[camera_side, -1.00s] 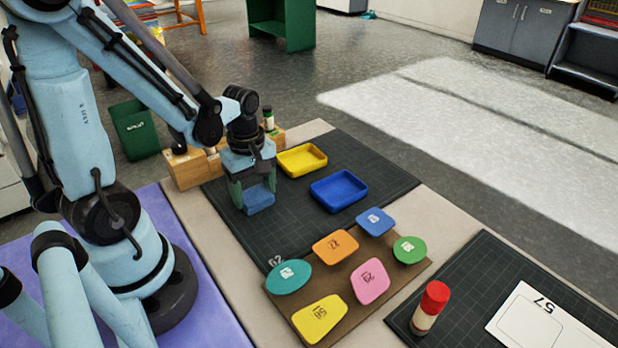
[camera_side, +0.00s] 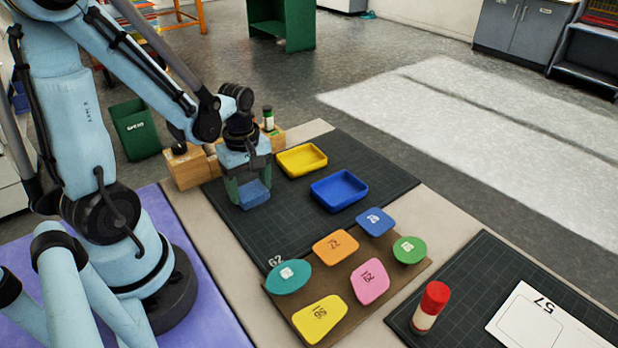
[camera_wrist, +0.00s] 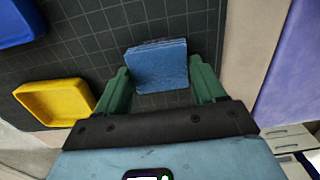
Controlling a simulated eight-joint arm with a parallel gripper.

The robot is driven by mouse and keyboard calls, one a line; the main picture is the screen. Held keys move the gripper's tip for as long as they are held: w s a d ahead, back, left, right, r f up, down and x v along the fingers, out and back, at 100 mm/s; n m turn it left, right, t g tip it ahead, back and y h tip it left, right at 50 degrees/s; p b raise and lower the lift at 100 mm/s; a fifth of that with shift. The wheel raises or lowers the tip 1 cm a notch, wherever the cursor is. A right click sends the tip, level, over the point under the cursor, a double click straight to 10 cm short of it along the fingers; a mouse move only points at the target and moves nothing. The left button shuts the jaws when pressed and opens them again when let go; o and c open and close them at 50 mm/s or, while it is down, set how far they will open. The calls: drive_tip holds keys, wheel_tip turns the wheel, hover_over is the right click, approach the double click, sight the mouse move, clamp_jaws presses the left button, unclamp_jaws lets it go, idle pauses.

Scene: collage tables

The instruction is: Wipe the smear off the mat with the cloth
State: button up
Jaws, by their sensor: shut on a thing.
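A folded blue cloth (camera_side: 255,195) is between the green fingers of my gripper (camera_side: 251,188), which is shut on it. In the wrist view the cloth (camera_wrist: 157,66) spans the gap between the two fingertips (camera_wrist: 158,78). The cloth is low over the dark gridded mat (camera_side: 290,225), near its left edge; I cannot tell whether it touches the mat. No smear shows on the visible part of the mat; the area under the cloth and gripper is hidden.
A yellow tray (camera_side: 302,160) and a blue tray (camera_side: 340,191) sit on the mat to the right of my gripper. A brown board (camera_side: 392,278) with several coloured, numbered pieces lies in front. Wooden blocks (camera_side: 185,168) stand behind left. A red-capped bottle (camera_side: 430,308) stands on another mat.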

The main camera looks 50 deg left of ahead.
sight(247, 187)
drive_tip(key=shift+a, duration=0.8)
drive_tip(key=shift+d+r, duration=0.1)
drive_tip(key=shift+r, duration=2.35)
drive_tip(key=shift+f, duration=2.1)
drive_tip(key=shift+f, duration=0.4)
drive_tip(key=shift+d, duration=0.15)
